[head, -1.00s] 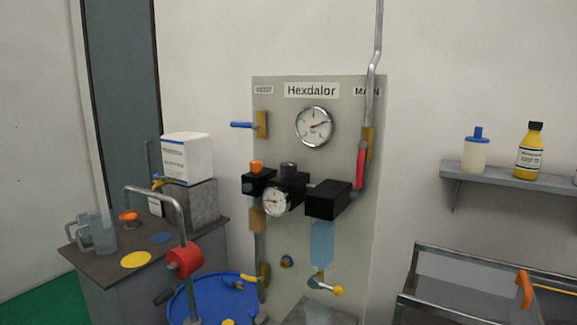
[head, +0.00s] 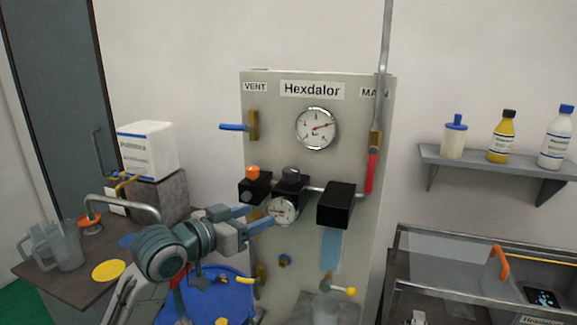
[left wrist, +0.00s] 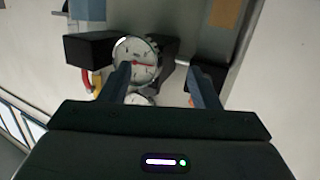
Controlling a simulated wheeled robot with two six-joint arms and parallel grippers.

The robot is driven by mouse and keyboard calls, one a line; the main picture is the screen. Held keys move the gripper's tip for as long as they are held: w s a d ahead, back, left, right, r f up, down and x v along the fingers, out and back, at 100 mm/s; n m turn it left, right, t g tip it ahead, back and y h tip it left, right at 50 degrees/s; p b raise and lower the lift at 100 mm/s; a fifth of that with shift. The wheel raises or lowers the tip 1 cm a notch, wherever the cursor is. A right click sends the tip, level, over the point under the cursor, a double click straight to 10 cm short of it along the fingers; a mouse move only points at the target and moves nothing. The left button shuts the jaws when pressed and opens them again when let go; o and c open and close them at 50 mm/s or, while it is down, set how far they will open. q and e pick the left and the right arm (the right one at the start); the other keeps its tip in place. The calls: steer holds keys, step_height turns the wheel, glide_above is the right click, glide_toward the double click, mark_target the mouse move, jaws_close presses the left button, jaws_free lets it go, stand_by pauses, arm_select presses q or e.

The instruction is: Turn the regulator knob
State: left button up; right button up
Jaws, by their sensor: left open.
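The regulator is a black block with a dark grey round knob (head: 291,173) on top and a small white dial gauge (head: 284,210) on its front, mounted on the grey panel (head: 300,255). My left gripper (head: 257,216) is open and empty in front of the panel. Its blue fingers point right, lower than the knob, with one fingertip overlapping the small gauge in the picture. In the left wrist view the two fingers (left wrist: 160,85) stand apart, and the small gauge (left wrist: 140,50) shows by one fingertip, upside down. I cannot make out the knob there. My right gripper is not in view.
An orange-knobbed black block (head: 255,186) sits left of the regulator, a larger black block (head: 336,205) right. A red lever (head: 371,173) and blue lever (head: 233,127) stick out above. A blue drum (head: 235,301) stands below. A cluttered bench (head: 48,268) is left, a shelf (head: 470,166) right.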

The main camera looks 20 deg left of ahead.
arm_select(q)
steer(key=h, duration=0.1)
glide_toward(286, 171)
steer(key=f, duration=0.1)
steer(key=shift+m+t, duration=0.4)
steer(key=p+x, duration=0.5)
steer(key=x, duration=0.5)
steer(key=shift+w+d+r, duration=0.15)
steer(key=shift+d+r, duration=0.05)
steer(key=shift+d, duration=0.05)
steer(key=shift+w+d+f, duration=0.1)
steer(key=shift+w+d, duration=0.1)
steer(key=shift+w, duration=0.15)
